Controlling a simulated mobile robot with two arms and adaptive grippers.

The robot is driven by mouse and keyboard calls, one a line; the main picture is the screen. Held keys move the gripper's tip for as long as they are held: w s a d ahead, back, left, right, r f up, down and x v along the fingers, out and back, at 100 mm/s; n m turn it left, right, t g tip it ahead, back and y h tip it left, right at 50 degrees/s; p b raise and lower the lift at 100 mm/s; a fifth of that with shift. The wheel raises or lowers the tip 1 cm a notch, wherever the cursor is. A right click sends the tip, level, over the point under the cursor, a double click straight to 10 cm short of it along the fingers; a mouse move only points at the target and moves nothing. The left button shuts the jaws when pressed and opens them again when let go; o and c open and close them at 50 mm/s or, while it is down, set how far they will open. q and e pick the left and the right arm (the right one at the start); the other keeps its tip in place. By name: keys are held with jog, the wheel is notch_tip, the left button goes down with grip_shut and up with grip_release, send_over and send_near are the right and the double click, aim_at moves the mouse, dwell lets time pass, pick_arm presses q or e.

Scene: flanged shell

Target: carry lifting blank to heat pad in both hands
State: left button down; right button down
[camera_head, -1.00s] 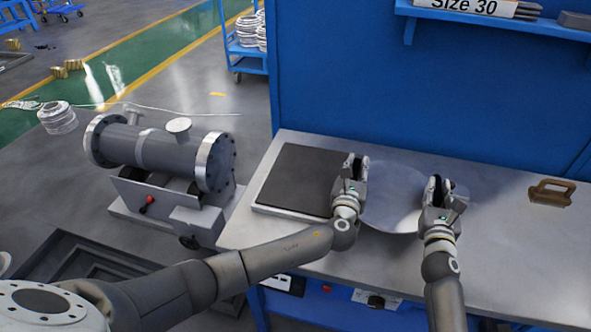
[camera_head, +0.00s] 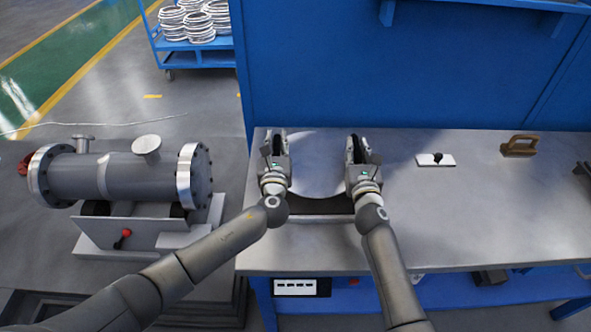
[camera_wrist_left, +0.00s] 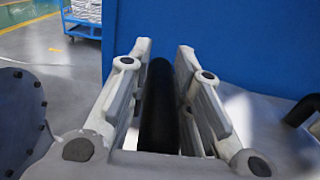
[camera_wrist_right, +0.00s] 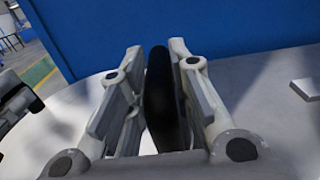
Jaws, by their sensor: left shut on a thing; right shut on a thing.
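The lifting blank (camera_head: 318,168) is a round, shiny metal disc with a black handle at each side. It lies over the dark heat pad (camera_head: 322,206), covering most of it; only the pad's front strip and pale front edge show. I cannot tell whether the disc touches the pad or hangs just above it. My left gripper (camera_head: 272,147) is shut on the left black handle (camera_wrist_left: 157,108). My right gripper (camera_head: 356,150) is shut on the right black handle (camera_wrist_right: 160,100). The disc also shows in the right wrist view (camera_wrist_right: 62,125).
The grey bench top (camera_head: 470,205) is mostly clear to the right. A small white plate with a black knob (camera_head: 436,159) and a brown handled block (camera_head: 519,146) lie there. A blue panel (camera_head: 400,80) stands behind. A flanged grey shell (camera_head: 135,176) stands left of the bench.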

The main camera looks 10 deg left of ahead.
pick_arm(q)
jog(key=shift+w+a+r, duration=0.1)
jog(key=shift+a+r, duration=0.15)
jog(key=shift+r, duration=0.15)
pick_arm(e)
jog(key=shift+w+a+r, duration=0.1)
jog(key=shift+a+r, duration=0.15)
jog(key=shift+r, duration=0.15)
pick_arm(q)
jog(key=shift+d, duration=0.35)
pick_arm(e)
jog(key=shift+d, duration=0.35)
pick_arm(q)
jog(key=shift+a+f, duration=0.2)
pick_arm(e)
jog(key=shift+a+f, duration=0.2)
pick_arm(q)
jog(key=shift+f+b, duration=0.1)
jog(key=shift+b, duration=0.2)
pick_arm(e)
jog(key=shift+f, duration=0.1)
